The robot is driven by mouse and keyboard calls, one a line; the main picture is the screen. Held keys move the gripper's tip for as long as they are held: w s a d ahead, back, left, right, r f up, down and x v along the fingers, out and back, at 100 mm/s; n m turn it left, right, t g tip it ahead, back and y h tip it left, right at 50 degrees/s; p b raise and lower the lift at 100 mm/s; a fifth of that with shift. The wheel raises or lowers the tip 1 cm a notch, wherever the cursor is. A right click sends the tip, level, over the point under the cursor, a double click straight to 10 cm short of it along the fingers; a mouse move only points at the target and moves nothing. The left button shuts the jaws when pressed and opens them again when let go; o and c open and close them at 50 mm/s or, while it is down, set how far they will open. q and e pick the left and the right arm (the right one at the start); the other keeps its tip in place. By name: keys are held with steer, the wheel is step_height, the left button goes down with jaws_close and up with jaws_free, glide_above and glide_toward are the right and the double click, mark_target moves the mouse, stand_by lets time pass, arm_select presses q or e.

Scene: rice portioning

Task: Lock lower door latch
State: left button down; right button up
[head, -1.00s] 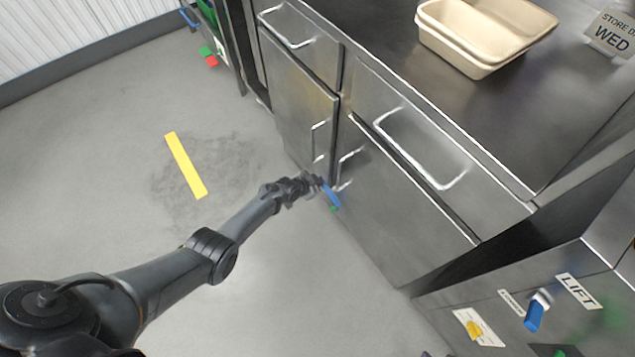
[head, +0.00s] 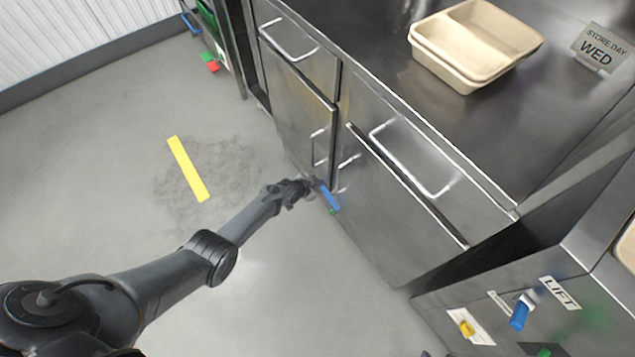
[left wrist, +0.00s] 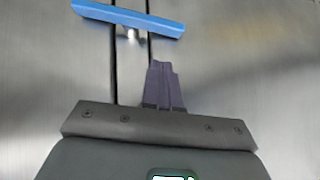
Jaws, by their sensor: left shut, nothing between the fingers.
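The lower door latch is a blue bar handle (head: 329,200) low on the steel cabinet front, near the seam between two doors. In the left wrist view the blue bar (left wrist: 128,17) lies across the dark seam, sloping slightly down to the right, on a metal pivot. My left gripper (head: 311,184) is beside the latch in the head view. Its fingers (left wrist: 163,82) are shut and empty, below the bar in the left wrist view, with a visible gap between. My right gripper is not in view.
Steel doors and drawers with bar handles (head: 410,165) rise above the latch. Stacked beige trays (head: 440,68) sit on the counter. A panel labelled LIFT (head: 560,292) with another blue handle (head: 519,316) stands at lower right. The floor with a yellow strip (head: 188,168) is open at left.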

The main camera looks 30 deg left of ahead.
arm_select(q)
steer(key=d+p+v, duration=0.1)
steer(key=p+v, duration=0.7)
steer(key=v, duration=0.2)
steer(key=shift+s+r+p, duration=0.2)
steer(key=shift+r+p, duration=0.15)
steer(key=shift+r, duration=0.1)
steer(key=shift+a, duration=0.15)
